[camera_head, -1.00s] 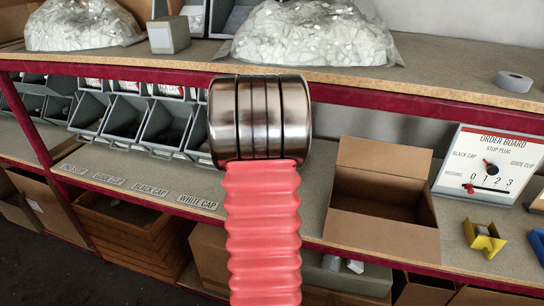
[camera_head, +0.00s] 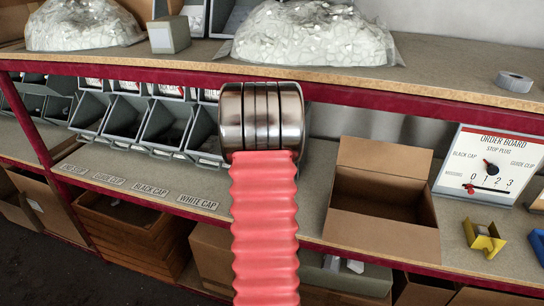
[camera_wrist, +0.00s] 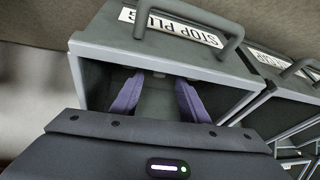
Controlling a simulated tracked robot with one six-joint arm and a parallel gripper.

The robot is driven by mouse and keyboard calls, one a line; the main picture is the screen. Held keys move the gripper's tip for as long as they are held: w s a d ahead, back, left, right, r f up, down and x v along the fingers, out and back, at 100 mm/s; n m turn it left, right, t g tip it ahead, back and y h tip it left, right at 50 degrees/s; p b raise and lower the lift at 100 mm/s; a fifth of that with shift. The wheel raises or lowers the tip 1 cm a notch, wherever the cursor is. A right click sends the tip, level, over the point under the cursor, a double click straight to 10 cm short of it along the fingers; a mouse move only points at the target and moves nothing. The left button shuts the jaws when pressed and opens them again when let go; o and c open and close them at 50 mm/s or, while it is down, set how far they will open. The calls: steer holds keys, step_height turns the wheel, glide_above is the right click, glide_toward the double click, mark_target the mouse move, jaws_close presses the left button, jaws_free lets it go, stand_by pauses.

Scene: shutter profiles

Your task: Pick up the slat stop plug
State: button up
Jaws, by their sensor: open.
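In the wrist view, a grey bin (camera_wrist: 85,88) labelled STOP PLUG (camera_wrist: 170,27) has its open front facing me. My gripper (camera_wrist: 158,96) has its two purple fingers apart, at the mouth of this bin and reaching inside. Nothing is visible between the fingers except the bin's grey interior. I cannot make out a slat stop plug with certainty; the dark gripper body hides the lower part of the bin. In the head view my arm hides the gripper.
A neighbouring labelled bin (camera_wrist: 262,95) is close on the right in the wrist view. In the head view, an open cardboard box (camera_head: 385,200) stands right of my arm, with the order board (camera_head: 488,170) and a yellow holder (camera_head: 484,238) farther right. The upper shelf edge (camera_head: 400,92) runs overhead.

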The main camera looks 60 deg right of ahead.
steer(key=shift+x, duration=1.75)
jaws_close()
